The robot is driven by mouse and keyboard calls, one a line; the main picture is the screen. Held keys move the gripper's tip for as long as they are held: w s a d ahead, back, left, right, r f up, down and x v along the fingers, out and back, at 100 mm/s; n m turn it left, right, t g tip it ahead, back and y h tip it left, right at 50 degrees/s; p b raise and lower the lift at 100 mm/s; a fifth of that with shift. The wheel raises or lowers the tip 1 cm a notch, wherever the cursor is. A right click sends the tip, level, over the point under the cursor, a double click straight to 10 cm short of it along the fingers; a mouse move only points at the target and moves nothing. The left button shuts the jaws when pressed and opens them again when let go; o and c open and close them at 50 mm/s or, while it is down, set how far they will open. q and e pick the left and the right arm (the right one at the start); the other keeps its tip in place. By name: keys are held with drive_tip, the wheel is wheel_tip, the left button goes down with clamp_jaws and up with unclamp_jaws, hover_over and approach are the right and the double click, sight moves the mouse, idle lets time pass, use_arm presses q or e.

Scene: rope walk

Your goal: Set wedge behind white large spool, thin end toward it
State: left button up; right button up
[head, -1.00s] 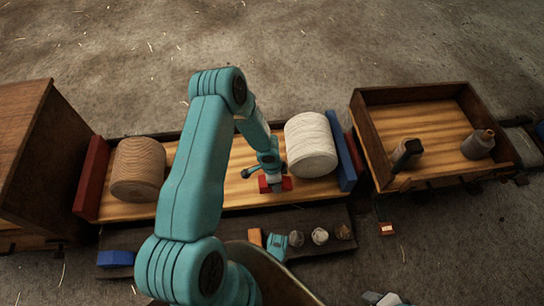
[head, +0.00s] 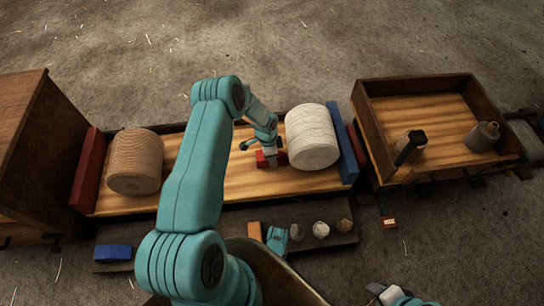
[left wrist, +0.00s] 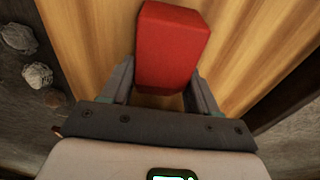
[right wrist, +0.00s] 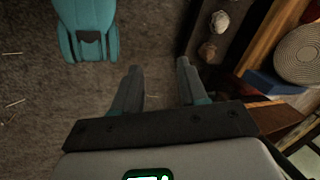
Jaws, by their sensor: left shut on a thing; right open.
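The white large spool (head: 312,136) lies on its side on the wooden wagon bed, right of centre in the head view. My left gripper (head: 268,154) is shut on the red wedge (head: 261,160), just left of the spool. The wedge is low over the bed; I cannot tell whether it touches the bed or the spool. In the left wrist view the red wedge (left wrist: 172,45) sits between the fingers (left wrist: 160,88); which end is thin is not clear. My right gripper (head: 385,294) is at the bottom edge, open and empty in the right wrist view (right wrist: 160,82).
A blue block (head: 346,157) stands right of the white spool. A tan spool (head: 135,161) lies at the bed's left, beside a red board (head: 88,170).

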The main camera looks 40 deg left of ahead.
use_arm(q)
drive_tip(key=shift+r, duration=0.15)
drive_tip(key=o, duration=1.1)
drive_tip(key=shift+o, duration=0.2)
drive_tip(key=shift+r, duration=0.1)
wheel_tip(320, 180, up, 12)
drive_tip(key=s+a+p, duration=0.1)
drive_tip(key=p, duration=0.4)
use_arm(e)
drive_tip(key=shift+g, duration=0.4)
drive_tip(key=r, duration=0.1)
drive_tip(key=s+r, duration=0.1)
drive_tip(key=r, duration=0.1)
drive_tip(key=s+r, duration=0.1)
drive_tip(key=shift+a+r, duration=0.3)
drive_tip(key=shift+a, duration=0.1)
use_arm(q)
drive_tip(key=shift+s+f, duration=0.1)
drive_tip(key=shift+f, duration=0.1)
use_arm(e)
drive_tip(key=shift+s, duration=0.1)
